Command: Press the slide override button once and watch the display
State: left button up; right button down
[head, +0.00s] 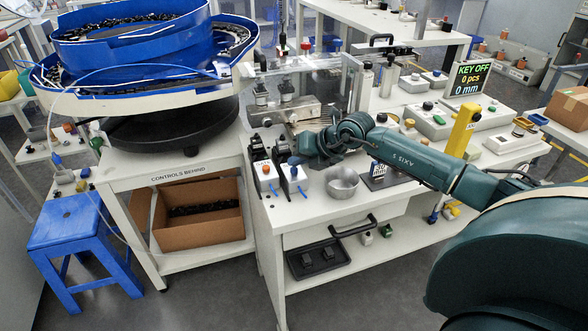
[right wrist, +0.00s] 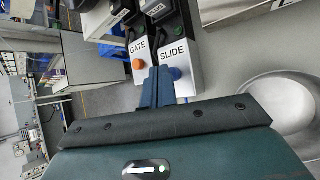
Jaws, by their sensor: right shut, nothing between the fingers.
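The slide override box (head: 296,188) stands at the front left of the white table, beside the gate box (head: 266,180). In the right wrist view the box lettered SLIDE (right wrist: 173,52) carries a blue button (right wrist: 177,73). My right gripper (head: 294,161) is shut and empty, low over the slide box; its fingers (right wrist: 159,76) partly cover the box front and lie just left of the blue button. I cannot tell whether they touch it. The display (head: 470,78) reads KEY OFF, 0 pcs, 0 mm. My left gripper is out of view.
The gate box's orange button (right wrist: 138,64) is close to my fingers. A metal bowl (head: 342,183) stands to the right, under my right arm. The blue feeder bowl (head: 130,40) is at the left. A yellow post (head: 461,130) stands behind my arm.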

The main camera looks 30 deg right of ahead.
jog(key=shift+f+b, duration=0.35)
jog(key=shift+f, duration=0.2)
dwell(0.8)
jog(key=shift+r, duration=0.1)
jog(key=shift+r+p, duration=0.7)
jog(key=shift+r, duration=0.15)
